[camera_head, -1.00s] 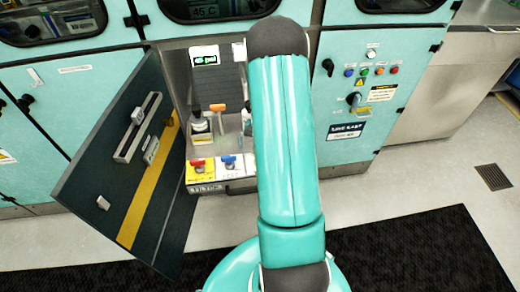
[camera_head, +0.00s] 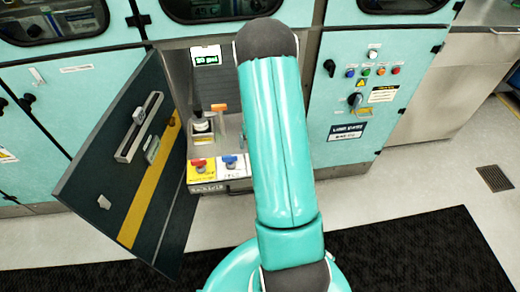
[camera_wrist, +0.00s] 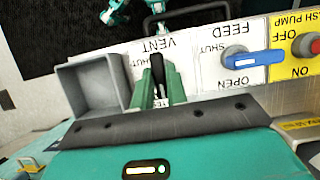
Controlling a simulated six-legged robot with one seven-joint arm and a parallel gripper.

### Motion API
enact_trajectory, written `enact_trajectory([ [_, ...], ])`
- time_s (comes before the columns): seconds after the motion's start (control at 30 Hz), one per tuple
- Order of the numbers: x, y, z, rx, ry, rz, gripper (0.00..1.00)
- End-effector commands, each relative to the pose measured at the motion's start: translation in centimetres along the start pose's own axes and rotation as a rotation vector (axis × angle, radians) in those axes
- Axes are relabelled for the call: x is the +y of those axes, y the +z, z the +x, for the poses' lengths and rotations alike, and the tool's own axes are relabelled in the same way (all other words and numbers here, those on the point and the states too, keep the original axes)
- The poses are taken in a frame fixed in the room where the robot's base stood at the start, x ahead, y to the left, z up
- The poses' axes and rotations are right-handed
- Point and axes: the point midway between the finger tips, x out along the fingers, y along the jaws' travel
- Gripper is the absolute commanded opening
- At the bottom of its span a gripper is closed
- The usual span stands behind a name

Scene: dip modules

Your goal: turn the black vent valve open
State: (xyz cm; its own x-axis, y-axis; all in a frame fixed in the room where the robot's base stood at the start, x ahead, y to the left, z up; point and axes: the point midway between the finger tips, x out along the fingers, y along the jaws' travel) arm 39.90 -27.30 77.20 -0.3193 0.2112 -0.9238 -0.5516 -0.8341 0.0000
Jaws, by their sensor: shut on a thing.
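The black vent valve handle (camera_wrist: 157,69) shows in the wrist view, below the upside-down VENT label. It stands roughly upright in that picture, and its base is hidden. My gripper (camera_wrist: 160,90) has its two green fingers on either side of this handle and is shut on it. The fingers and handle cover parts of the SHUT and OPEN markings. In the head view my arm hides the vent valve and my gripper.
The blue FEED handle (camera_wrist: 254,58) and red pump knob (camera_wrist: 310,45) lie to the right in the wrist view. A grey open box (camera_wrist: 92,84) is close on the left. In the head view, the open dark cabinet door (camera_head: 128,165) stands left of the bay.

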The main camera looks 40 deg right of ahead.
Motion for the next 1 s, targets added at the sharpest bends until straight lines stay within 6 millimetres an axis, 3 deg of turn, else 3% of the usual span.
enact_trajectory([
  [0.13,0.0,0.0,-0.1,0.002,0.001,-0.002,0.0],
  [0.17,0.0,0.0,-0.1,0.002,0.001,-0.002,0.17],
  [0.27,0.0,0.0,-0.1,0.001,0.001,-0.001,0.36],
  [0.67,0.0,-0.1,-0.7,0.003,0.0,0.0,0.36],
  [0.77,0.0,-0.1,-2.0,0.004,0.0,0.0,0.36],
  [1.0,0.0,-0.1,-7.2,0.005,0.0,0.0,0.36],
])
